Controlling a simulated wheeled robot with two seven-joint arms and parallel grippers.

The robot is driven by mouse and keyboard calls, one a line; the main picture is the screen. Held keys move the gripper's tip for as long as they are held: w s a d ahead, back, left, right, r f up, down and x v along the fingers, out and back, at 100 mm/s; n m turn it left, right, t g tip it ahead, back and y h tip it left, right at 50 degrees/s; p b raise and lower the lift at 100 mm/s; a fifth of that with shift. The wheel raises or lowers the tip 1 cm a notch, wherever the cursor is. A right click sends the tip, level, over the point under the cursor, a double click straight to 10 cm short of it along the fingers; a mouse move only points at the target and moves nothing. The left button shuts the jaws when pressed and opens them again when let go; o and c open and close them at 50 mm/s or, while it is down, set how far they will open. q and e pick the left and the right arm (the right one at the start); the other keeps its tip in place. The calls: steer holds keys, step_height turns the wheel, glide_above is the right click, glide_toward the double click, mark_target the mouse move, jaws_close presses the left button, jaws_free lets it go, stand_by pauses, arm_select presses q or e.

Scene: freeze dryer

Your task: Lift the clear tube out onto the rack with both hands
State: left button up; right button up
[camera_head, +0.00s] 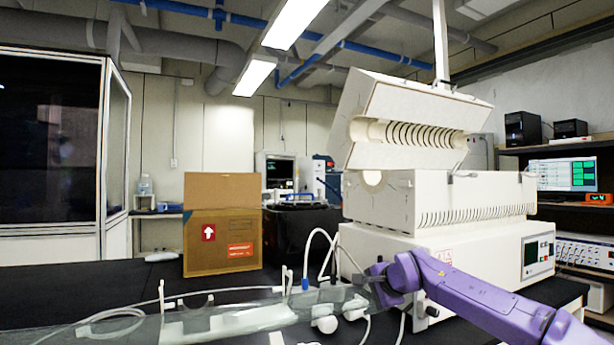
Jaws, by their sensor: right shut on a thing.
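The clear tube (245,314) lies across the lower left of the head view, in front of the furnace and outside its chamber. Its left end runs out toward the picture's lower edge. My right gripper (372,284), on the purple arm, is shut on the tube near its right end; the fingers are partly hidden. White upright posts and a curved cradle (188,301), seemingly parts of the rack, show by the tube. I cannot tell whether the tube touches them. My left gripper is not in view.
The white furnace (440,200) stands at the right with its lid raised. A cardboard box (222,225) stands behind the tube on the black table (60,290). Thin white hoses loop around the tube. A monitor (565,174) stands at the far right. The table's left part is mostly clear.

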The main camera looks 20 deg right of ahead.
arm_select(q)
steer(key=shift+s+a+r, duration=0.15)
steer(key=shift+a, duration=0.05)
arm_select(e)
steer(key=shift+a+r, duration=0.15)
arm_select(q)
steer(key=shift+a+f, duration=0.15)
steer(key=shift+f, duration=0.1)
arm_select(e)
steer(key=shift+w+a, duration=0.15)
steer(key=shift+w, duration=0.05)
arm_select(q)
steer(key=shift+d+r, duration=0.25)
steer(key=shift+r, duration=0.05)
arm_select(e)
steer(key=shift+s+d, duration=0.2)
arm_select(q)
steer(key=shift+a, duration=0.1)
arm_select(e)
steer(key=shift+w, duration=0.1)
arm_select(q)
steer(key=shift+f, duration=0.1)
